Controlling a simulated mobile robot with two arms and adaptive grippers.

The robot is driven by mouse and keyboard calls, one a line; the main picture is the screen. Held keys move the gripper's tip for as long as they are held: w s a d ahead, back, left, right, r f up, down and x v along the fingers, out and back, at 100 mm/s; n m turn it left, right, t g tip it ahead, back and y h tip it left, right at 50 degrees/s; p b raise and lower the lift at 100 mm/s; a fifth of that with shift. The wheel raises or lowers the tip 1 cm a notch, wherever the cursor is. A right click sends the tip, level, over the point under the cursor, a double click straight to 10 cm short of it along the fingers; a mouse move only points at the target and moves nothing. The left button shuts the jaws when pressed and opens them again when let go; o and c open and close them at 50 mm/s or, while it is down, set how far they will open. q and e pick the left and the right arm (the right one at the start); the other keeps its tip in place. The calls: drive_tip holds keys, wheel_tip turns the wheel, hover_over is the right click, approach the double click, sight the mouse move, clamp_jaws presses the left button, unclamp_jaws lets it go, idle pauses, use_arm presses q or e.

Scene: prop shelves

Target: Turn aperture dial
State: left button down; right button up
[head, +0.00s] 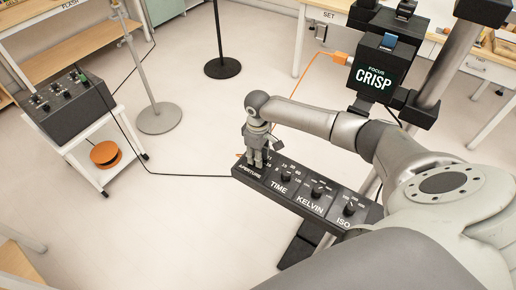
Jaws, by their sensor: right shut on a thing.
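A dark control panel (295,208) crosses the middle of the head view, with labelled sections APERTURE, TIME, KELVIN and ISO from left to right. My right gripper (257,152) is over the APERTURE section (249,170) at the left end, pointing down, and is shut on the aperture dial. The dial itself is hidden by the gripper. The time dial (286,174), the kelvin dial (317,190) and the iso dial (350,207) stand clear of the gripper. My left gripper is not in view.
A dark box with knobs (68,108) sits on a white cart at the left, above an orange reel (105,154). Round stand bases (158,118) rest on the open floor.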

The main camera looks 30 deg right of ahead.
drive_tip(key=o, duration=1)
drive_tip(key=shift+o, duration=0.2)
wheel_tip(320, 180, up, 12)
